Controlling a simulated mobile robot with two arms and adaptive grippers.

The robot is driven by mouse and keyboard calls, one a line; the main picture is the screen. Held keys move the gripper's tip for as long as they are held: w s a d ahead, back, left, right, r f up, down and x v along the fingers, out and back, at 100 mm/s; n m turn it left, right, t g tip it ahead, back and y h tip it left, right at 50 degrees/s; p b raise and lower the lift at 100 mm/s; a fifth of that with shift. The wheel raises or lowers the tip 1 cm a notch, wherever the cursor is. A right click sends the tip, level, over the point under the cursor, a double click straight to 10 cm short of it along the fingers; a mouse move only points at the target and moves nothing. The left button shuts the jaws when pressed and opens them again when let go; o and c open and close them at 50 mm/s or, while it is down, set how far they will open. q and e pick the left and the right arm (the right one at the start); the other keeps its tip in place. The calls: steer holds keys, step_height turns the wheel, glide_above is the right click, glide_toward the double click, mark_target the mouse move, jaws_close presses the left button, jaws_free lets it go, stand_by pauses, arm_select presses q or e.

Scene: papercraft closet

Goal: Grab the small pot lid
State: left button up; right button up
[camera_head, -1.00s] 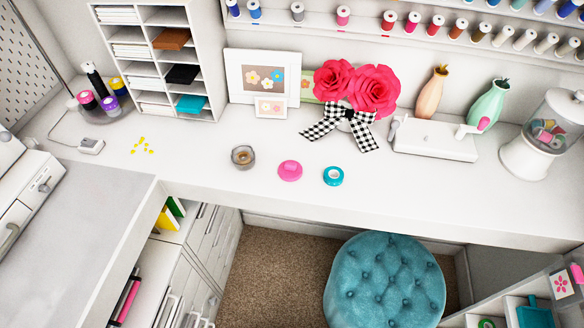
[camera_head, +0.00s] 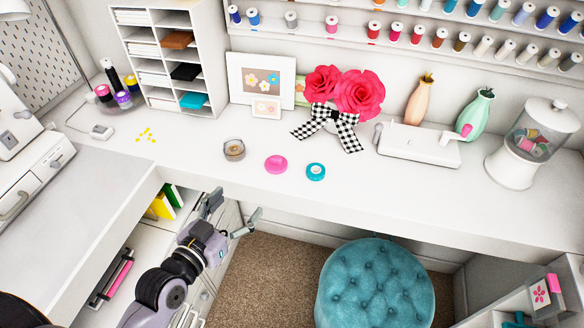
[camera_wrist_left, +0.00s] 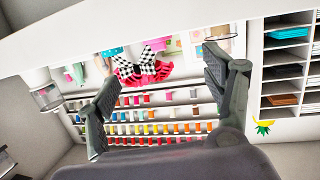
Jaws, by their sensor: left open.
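Three small round items stand in a row on the white desk: a clear, brownish round pot-like piece (camera_head: 234,150), a pink disc (camera_head: 276,164) and a teal ring (camera_head: 316,172). I cannot tell for sure which is the small pot lid. My left gripper (camera_head: 234,208) is open and empty, just in front of the desk's front edge, below and apart from the round items. In the left wrist view, which looks upside down, its two fingers (camera_wrist_left: 160,95) are spread wide, with nothing between them. My right gripper is not in view.
The desk (camera_head: 390,190) has free room in front of the items. A bow with pink flowers (camera_head: 345,95), a white box (camera_head: 418,146) and a clear-topped jar (camera_head: 540,135) stand behind or right. A teal stool (camera_head: 375,285) is below; drawers (camera_head: 225,235) stand by my arm.

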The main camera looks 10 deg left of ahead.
arm_select(q)
step_height(320, 180, up, 2)
steer(key=p, duration=0.2)
glide_toward(274, 161)
steer(key=p+x, duration=0.1)
steer(key=x, duration=0.4)
steer(key=shift+r, duration=0.2)
steer(key=shift+w+d+f, duration=0.1)
steer(key=shift+w, duration=0.3)
steer(key=p+x, duration=0.1)
steer(key=x, duration=0.3)
steer(key=shift+w+d+p, duration=0.1)
steer(key=shift+p, duration=0.2)
steer(key=shift+w+d+f, duration=0.1)
steer(key=shift+w+f, duration=0.1)
steer(key=shift+w, duration=0.2)
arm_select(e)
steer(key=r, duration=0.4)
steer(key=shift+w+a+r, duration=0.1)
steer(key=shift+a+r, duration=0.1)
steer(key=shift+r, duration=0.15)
arm_select(q)
steer(key=shift+s, duration=0.1)
steer(key=shift+c, duration=0.6)
steer(key=c, duration=1.1)
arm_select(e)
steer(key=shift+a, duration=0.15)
